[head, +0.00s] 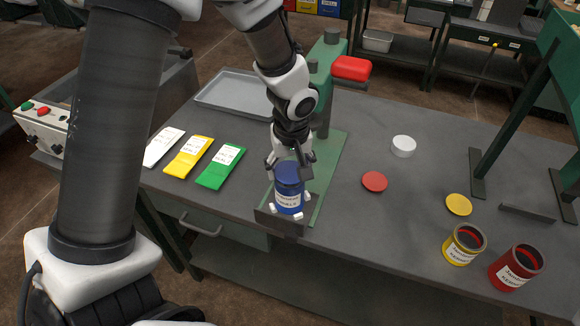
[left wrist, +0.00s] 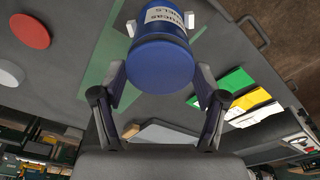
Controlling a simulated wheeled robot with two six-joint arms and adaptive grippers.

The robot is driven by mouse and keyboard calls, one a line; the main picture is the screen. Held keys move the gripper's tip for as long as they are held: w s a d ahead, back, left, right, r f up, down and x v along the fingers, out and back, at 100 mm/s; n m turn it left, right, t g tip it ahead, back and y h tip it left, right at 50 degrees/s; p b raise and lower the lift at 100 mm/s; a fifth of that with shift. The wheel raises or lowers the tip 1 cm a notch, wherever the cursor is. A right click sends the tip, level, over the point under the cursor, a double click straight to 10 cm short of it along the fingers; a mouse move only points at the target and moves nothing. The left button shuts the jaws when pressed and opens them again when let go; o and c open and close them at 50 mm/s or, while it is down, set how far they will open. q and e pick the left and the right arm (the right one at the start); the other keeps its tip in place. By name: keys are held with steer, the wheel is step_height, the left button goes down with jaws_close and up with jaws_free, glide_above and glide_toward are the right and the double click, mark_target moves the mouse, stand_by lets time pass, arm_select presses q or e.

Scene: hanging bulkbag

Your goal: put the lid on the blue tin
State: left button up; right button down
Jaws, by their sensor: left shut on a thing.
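The blue tin (head: 289,200) stands upright with a white label among small white blocks on the green stand's base. My left gripper (head: 289,168) points down at its top. In the left wrist view, a round blue lid (left wrist: 158,62) lies between the two fingers of my left gripper (left wrist: 160,75), which are shut on its sides. The lid is at the mouth of the blue tin (left wrist: 165,18); I cannot tell whether it is fully seated or a little above. My right gripper is not in view.
A green stand (head: 325,110) with a red head (head: 351,68) rises behind the tin. White (head: 403,146), red (head: 374,181) and yellow (head: 458,204) lids lie to the right, near open yellow (head: 461,246) and red (head: 505,272) tins. Packets and a grey tray (head: 240,90) lie left.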

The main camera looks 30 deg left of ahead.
mark_target(290, 172)
arm_select(q)
steer(key=shift+f+b, duration=0.4)
steer(key=shift+b, duration=0.25)
stand_by(0.8)
steer(key=o, duration=0.9)
steer(key=shift+r+p, duration=2.8)
steer(key=shift+r, duration=0.8)
steer(key=shift+f, duration=0.1)
